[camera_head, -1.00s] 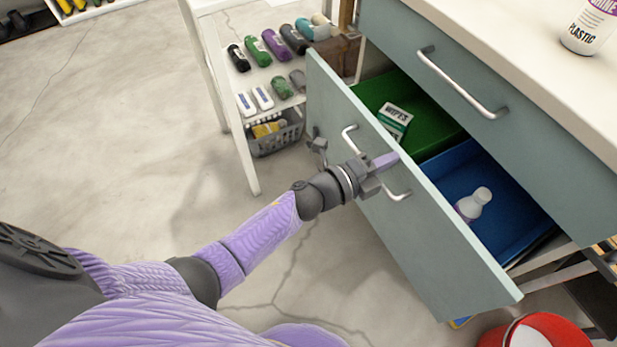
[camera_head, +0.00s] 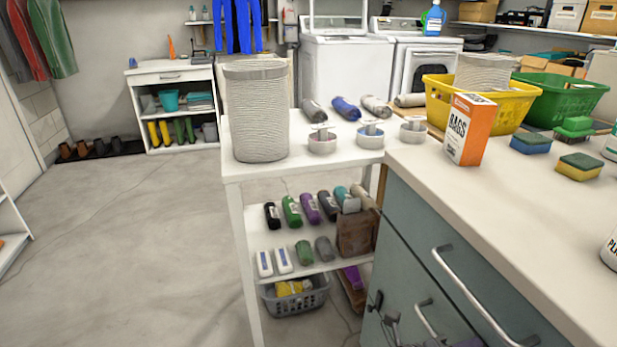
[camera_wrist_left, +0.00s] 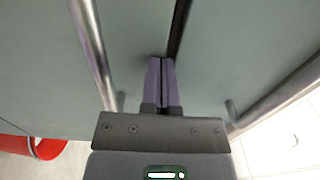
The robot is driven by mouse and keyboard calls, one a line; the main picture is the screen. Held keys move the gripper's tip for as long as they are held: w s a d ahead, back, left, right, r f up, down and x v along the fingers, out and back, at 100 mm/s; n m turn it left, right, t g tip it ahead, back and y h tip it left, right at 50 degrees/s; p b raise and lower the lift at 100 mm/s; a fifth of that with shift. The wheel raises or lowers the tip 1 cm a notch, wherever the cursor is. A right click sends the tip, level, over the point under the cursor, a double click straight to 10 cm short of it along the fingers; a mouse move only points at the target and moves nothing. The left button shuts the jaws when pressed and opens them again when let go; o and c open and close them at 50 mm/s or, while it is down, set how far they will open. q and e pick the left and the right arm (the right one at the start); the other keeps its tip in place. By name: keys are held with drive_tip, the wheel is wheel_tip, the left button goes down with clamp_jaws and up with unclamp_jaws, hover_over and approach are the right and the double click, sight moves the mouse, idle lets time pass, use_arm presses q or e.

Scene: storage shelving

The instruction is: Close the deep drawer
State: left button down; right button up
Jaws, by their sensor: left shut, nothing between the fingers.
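The deep drawer's front (camera_head: 400,290) shows at the bottom of the head view, below the top drawer, and looks about level with the cabinet face; its lower part is cut off by the frame edge. In the left wrist view, a dark seam runs between two grey-green panels (camera_wrist_left: 225,50), with a metal handle on each side. My left gripper (camera_wrist_left: 160,62) is shut and empty, its purple fingertips at or very near the panel by the seam. Contact is hard to tell. Only bits of it show in the head view. My right gripper is not in view.
The counter (camera_head: 440,180) above the drawers holds an orange bags box (camera_head: 467,130), sponges and baskets. A white shelf cart (camera_head: 237,178) stands left of the cabinet. A red bucket (camera_wrist_left: 35,148) is at the wrist view's lower left. Floor at left is clear.

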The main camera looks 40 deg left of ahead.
use_arm(q)
drive_tip(key=shift+w+r, duration=0.1)
drive_tip(key=shift+r, duration=0.1)
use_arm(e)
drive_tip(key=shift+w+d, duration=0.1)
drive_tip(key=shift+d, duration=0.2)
use_arm(q)
drive_tip(key=shift+d+r, duration=0.1)
drive_tip(key=shift+r, duration=0.05)
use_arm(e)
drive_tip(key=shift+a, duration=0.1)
